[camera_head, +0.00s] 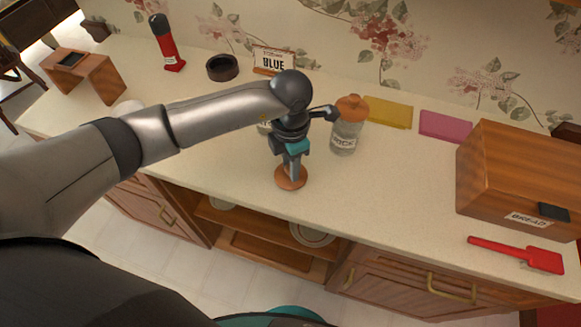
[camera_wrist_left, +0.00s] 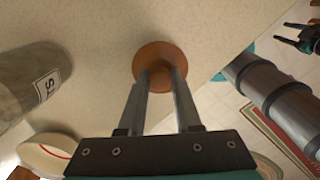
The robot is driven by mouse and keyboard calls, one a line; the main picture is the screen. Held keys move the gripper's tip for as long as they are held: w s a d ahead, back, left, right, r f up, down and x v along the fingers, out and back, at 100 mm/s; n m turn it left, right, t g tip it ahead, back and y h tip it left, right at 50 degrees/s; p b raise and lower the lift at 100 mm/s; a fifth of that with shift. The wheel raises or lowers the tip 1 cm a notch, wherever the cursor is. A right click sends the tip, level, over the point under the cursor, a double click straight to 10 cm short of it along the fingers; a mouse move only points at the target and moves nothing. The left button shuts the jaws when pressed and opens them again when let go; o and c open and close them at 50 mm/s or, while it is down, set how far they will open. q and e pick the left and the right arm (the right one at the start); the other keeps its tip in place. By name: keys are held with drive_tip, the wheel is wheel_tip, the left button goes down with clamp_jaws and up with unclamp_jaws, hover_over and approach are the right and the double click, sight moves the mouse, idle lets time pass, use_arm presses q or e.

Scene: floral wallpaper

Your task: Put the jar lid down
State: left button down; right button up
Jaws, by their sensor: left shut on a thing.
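My left gripper (camera_head: 291,172) is shut on the round orange-brown jar lid (camera_head: 290,180), near the counter's front edge. In the left wrist view the lid (camera_wrist_left: 159,62) lies between the fingertips, flat side toward the counter. I cannot tell whether it touches the counter. A glass jar (camera_head: 346,138) with its own orange lid stands to the right of the gripper. The left wrist view shows a labelled jar (camera_wrist_left: 35,85) at the left. My right gripper (camera_wrist_left: 298,37) shows small at the top right of that view; its opening is unclear.
Yellow (camera_head: 388,112) and pink (camera_head: 445,125) mats lie behind to the right. A wooden bread box (camera_head: 515,175) and red spatula (camera_head: 520,255) are at the right. The counter right of the lid is clear.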

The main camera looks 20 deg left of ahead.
use_arm(q)
drive_tip(key=shift+f, duration=0.75)
drive_tip(key=shift+f, duration=0.1)
drive_tip(key=c, duration=0.6)
unclamp_jaws()
drive_tip(key=shift+r, duration=0.2)
wheel_tip(320, 180, up, 12)
